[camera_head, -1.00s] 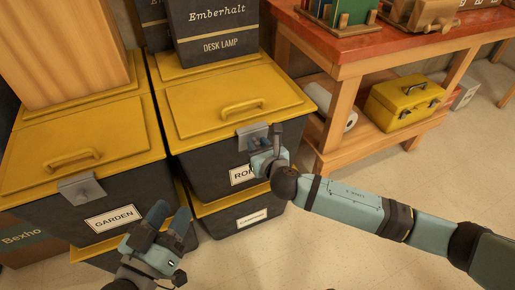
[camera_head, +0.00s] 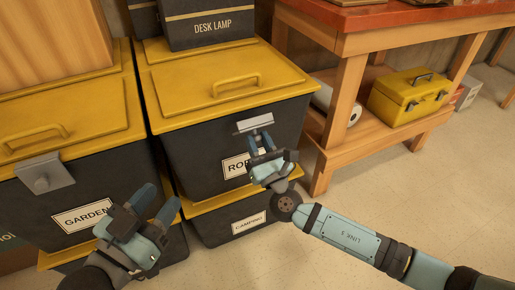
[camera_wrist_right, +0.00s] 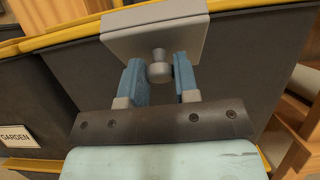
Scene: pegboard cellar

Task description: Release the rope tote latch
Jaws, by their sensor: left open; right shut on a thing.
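The rope tote (camera_head: 205,165) is a dark bin with a closed yellow lid (camera_head: 190,75), its label partly hidden by my right gripper. Its grey latch (camera_head: 255,123) is at the front edge of the lid. My right gripper (camera_head: 264,142) is at the latch, its blue fingers shut on the latch's round knob (camera_wrist_right: 160,70), which shows between them in the right wrist view. The latch looks narrower than the garden latch; I cannot tell whether it is tilted up or partly covered. My left gripper (camera_head: 156,200) is open and empty in front of the garden tote.
The garden tote (camera_head: 110,170) with its own latch (camera_head: 45,174) stands on the left. A camping tote (camera_head: 225,225) sits below the rope tote. A desk lamp box (camera_head: 210,25) rests on the rear of the stack. A wooden bench (camera_head: 340,110) holding a yellow toolbox (camera_head: 408,97) stands on the right.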

